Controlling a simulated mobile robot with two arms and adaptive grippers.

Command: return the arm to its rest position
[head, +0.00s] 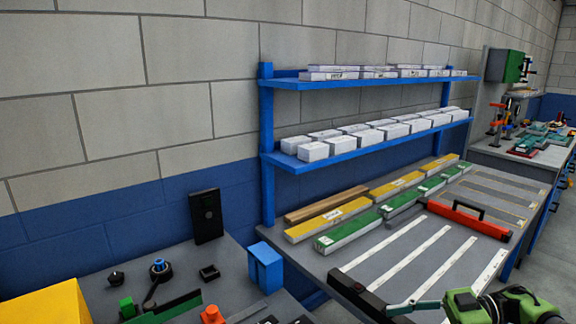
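A green and black jointed part (490,305) shows at the bottom right edge, with a thin teal-grey finger-like piece (415,304) reaching left from it over the workbench. It looks like the end of my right arm, cut off by the picture edge. Whether its fingers are open or shut cannot be made out, and nothing held is visible. My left arm and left gripper are not in view.
The workbench (400,250) carries white strips, yellow and green bars and a red bar (467,218) with a black handle. A black bar (356,296) lies at its front edge. Blue shelves (370,80) hold white boxes. A grey table (225,270) with small parts stands left.

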